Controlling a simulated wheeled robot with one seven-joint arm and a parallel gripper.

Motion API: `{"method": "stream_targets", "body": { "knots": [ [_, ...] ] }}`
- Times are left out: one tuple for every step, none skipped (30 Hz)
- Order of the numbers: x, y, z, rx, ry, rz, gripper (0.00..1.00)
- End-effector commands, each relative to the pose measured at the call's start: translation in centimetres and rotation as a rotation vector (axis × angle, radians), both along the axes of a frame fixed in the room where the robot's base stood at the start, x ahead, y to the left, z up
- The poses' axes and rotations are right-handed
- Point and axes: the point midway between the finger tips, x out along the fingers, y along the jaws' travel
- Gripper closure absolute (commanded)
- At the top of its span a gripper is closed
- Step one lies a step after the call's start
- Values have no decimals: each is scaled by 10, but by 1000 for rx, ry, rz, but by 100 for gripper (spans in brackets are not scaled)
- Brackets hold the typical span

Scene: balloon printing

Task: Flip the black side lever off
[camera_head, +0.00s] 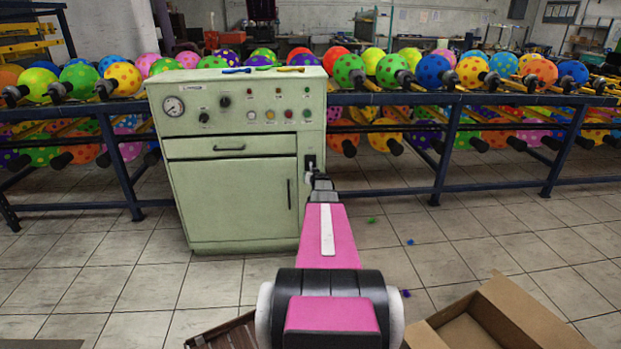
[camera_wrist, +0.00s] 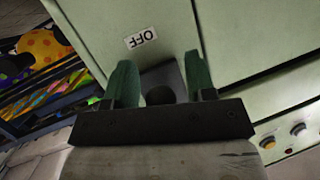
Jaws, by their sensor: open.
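The pale green control cabinet (camera_head: 230,215) stands ahead of me. The black side lever (camera_wrist: 160,94) shows in the wrist view as a dark rounded knob on a grey plate (camera_wrist: 166,76) on the cabinet. In the head view, the plate is at the cabinet's right edge, and my arm partly covers it. An upside-down "OFF" label (camera_wrist: 141,38) is beyond the plate in the wrist view. My gripper (camera_wrist: 160,68) is open, with one green finger on each side of the lever. I cannot tell whether either finger touches it. The lever's exact position is partly hidden.
The cabinet front has a gauge (camera_head: 173,106), knobs, lights and a drawer. Blue racks (camera_head: 440,160) with colourful balloons run behind the cabinet. An open cardboard box (camera_head: 500,315) is at the lower right. Small bits lie on the tiled floor.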

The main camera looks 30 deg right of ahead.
Motion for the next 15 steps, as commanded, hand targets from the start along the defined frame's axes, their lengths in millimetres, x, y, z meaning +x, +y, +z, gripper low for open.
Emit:
{"method": "stream_targets", "body": {
  "knots": [
    [-1,0,0,0,0,0,50],
    [-2,1,1,0,0,0,50],
    [-4,1,1,0,0,0,50],
    [-5,1,2,0,0,0,50],
    [-8,2,2,0,0,0,50],
    [-11,3,4,0,0,0,50],
    [-14,4,5,0,0,0,50],
    [-18,5,6,0,0,0,50],
    [-23,6,8,0,0,0,50],
    [-28,7,9,0,0,0,50],
    [-33,8,11,0,0,0,50],
    [-40,9,13,0,0,0,50],
    [-45,10,15,0,0,0,50],
    [-51,11,17,1,0,0,50],
    [-58,13,19,1,0,0,50]
  ]
}}
